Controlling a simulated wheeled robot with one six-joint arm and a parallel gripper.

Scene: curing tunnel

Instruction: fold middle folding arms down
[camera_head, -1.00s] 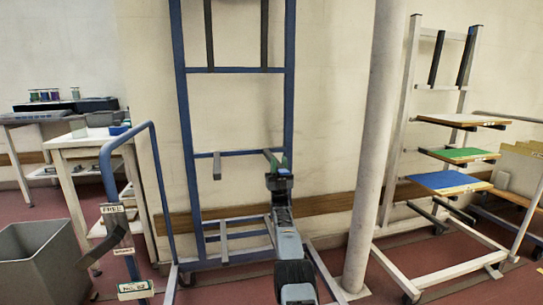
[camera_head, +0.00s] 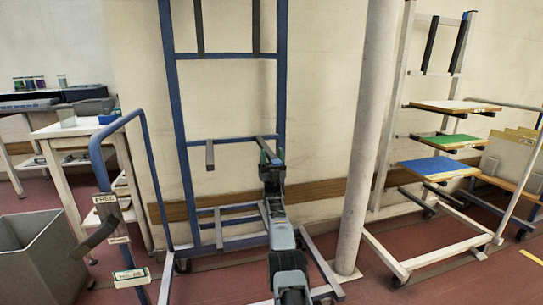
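A blue upright rack (camera_head: 281,95) stands against the wall in the head view. On its middle crossbar (camera_head: 235,141), the left middle folding arm (camera_head: 210,156) sticks out towards me, folded down. The right middle folding arm (camera_head: 264,145) also sticks out towards me, and its front end is at my gripper. The upper pair of folding arms (camera_head: 199,25) stands upright along the rack.
A pale round column (camera_head: 367,140) stands close right of the rack. Beyond it is a white rack (camera_head: 396,110) with several coloured boards. On the left are a blue-framed trolley (camera_head: 155,180) with labels, a grey bin (camera_head: 50,245) and a white table (camera_head: 60,130).

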